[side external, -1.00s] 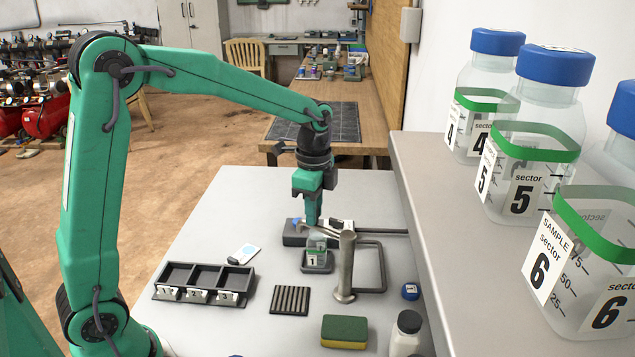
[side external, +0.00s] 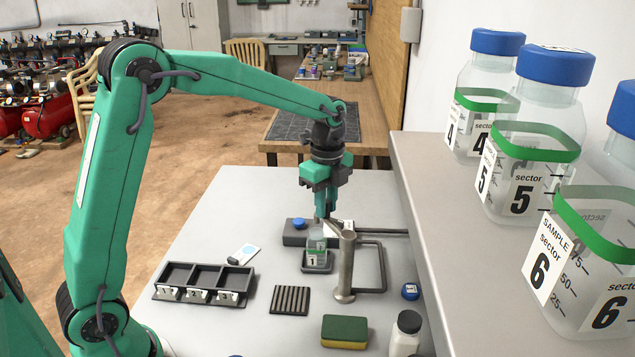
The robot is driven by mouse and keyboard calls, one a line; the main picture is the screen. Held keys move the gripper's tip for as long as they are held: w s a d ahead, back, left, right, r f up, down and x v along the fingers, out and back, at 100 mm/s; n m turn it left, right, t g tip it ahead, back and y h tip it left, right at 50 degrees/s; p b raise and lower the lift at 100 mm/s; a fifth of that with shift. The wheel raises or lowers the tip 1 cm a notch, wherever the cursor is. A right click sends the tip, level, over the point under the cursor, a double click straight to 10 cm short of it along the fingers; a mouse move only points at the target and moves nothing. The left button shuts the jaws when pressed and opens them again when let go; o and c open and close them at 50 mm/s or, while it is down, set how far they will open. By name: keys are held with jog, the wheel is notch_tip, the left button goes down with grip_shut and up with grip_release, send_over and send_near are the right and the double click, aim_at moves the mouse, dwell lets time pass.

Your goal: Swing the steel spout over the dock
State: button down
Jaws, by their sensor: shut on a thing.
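The steel spout (side external: 335,224) reaches from the top of an upright steel post (side external: 346,268) toward the back left. My gripper (side external: 325,214) is shut on the spout near its free end, and the fingers partly hide it. The dock (side external: 317,267) is a small dark holder just left of the post. A clear open bottle (side external: 317,245) marked 1 stands upright in it. In this view the spout's end shows just above and behind the bottle's mouth. I cannot tell whether it is straight over the dock.
A dark block (side external: 291,239) with a blue cap (side external: 298,224) lies behind the dock. A three-bay tray (side external: 205,277), a ribbed pad (side external: 290,300), a sponge (side external: 345,332) and a white bottle (side external: 406,335) stand nearer. A raised shelf (side external: 430,170) with large bottles bounds the right.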

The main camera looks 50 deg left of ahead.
jog(key=shift+w+r, duration=0.1)
jog(key=shift+w, duration=0.05)
jog(key=c, duration=1.3)
grip_release()
jog(key=shift+r, duration=3.9)
